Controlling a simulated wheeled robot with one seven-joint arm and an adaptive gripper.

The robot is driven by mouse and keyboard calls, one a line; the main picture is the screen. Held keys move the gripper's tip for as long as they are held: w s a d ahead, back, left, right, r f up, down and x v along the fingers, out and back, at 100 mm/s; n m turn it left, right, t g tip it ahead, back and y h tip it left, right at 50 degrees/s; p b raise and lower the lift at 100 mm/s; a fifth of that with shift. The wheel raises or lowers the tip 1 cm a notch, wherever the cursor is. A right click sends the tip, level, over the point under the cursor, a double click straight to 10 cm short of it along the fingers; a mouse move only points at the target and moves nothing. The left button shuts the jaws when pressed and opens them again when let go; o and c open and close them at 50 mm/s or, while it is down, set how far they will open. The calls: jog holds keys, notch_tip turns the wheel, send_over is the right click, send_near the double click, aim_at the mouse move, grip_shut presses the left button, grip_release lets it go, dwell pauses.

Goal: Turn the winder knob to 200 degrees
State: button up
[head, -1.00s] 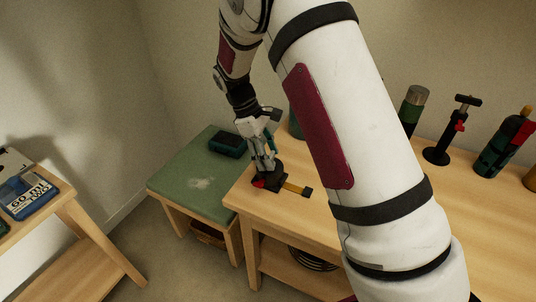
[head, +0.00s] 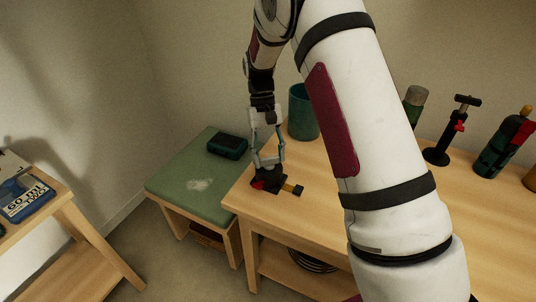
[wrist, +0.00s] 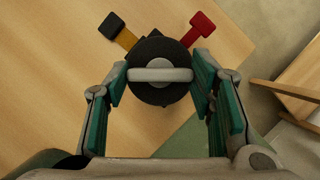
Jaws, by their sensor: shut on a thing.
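The winder is a small black device (head: 268,184) at the near left corner of the wooden table. A red arm (wrist: 201,29) and a yellow arm with a black end (wrist: 124,38) stick out from it. Its round dark knob, with a pale grey bar across the top (wrist: 160,75), shows in the wrist view. My gripper (wrist: 160,70) comes down from above with a teal-padded finger on each side of the knob, shut on it at the ends of the bar. In the head view my gripper (head: 268,162) is upright over the winder, and the fingers partly hide the knob.
A teal cup (head: 303,112) stands behind my gripper on the wooden table (head: 290,225). Several bottles and a black stand (head: 437,153) are farther right. A green-topped stool (head: 175,180) with a dark box (head: 227,145) is to the left. The tabletop right of the winder is clear.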

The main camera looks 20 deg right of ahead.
jog(key=m+y, duration=0.1)
jog(key=m, duration=0.2)
jog(key=m+y, duration=0.1)
jog(key=m, duration=0.2)
jog(key=shift+s+d+m+t+y+p, duration=0.1)
jog(key=shift+d+m+t+y+p, duration=0.05)
jog(key=shift+m+t+y+p, duration=0.2)
jog(key=m+t, duration=0.1)
jog(key=m, duration=0.1)
jog(key=m+t+y+p, duration=0.1)
jog(key=m, duration=0.2)
jog(key=shift+m, duration=0.25)
jog(key=shift+d, duration=0.1)
jog(key=o, duration=1.2)
jog(key=shift+c, duration=0.2)
jog(key=v, duration=1.2)
jog(key=shift+d+f, duration=0.1)
